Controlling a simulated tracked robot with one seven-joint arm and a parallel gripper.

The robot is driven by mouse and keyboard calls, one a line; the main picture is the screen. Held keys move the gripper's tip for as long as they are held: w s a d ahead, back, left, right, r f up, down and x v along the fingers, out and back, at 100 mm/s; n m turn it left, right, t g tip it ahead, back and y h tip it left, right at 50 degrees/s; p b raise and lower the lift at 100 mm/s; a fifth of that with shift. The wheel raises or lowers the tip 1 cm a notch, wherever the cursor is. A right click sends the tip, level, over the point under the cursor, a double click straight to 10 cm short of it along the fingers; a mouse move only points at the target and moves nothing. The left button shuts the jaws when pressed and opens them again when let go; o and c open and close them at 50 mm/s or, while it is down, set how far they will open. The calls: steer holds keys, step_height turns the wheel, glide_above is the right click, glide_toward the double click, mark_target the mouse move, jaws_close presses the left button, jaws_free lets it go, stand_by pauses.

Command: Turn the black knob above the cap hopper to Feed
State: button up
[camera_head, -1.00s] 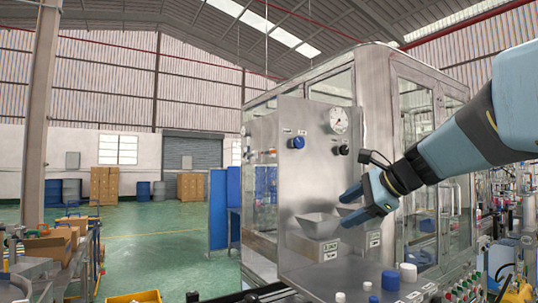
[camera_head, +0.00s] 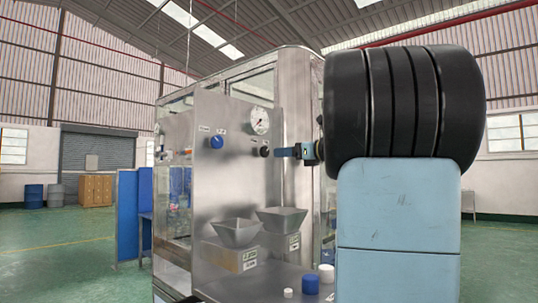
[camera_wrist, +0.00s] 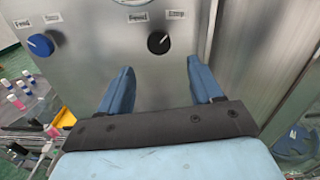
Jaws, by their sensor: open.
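The black knob (camera_head: 264,152) sits on the steel panel under the gauge. In the wrist view the black knob (camera_wrist: 158,42) lies between two small labels, the left one seeming to read Feed (camera_wrist: 138,17) and the right one Stop (camera_wrist: 176,14). Its light mark appears to point up and right, toward Stop. My gripper (camera_wrist: 163,76) is open and empty, its blue fingers spread on either side below the knob in the picture. In the head view my gripper (camera_head: 284,152) is just right of the knob; contact cannot be told. A hopper (camera_head: 282,220) is below.
A blue knob (camera_head: 216,142) is on the panel to the left, also in the wrist view (camera_wrist: 41,45). A pressure gauge (camera_head: 260,120) is above. A second hopper (camera_head: 236,233) stands left of the first. Blue and white caps (camera_head: 310,284) stand on the ledge below.

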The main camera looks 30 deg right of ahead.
mark_target(266, 153)
steer(key=x, duration=0.7)
steer(key=shift+w+a, duration=0.1)
steer(key=shift+w, duration=0.2)
steer(key=shift+c, duration=0.2)
steer(key=c, duration=0.9)
steer(key=shift+a, duration=0.1)
steer(key=shift+c, duration=0.6)
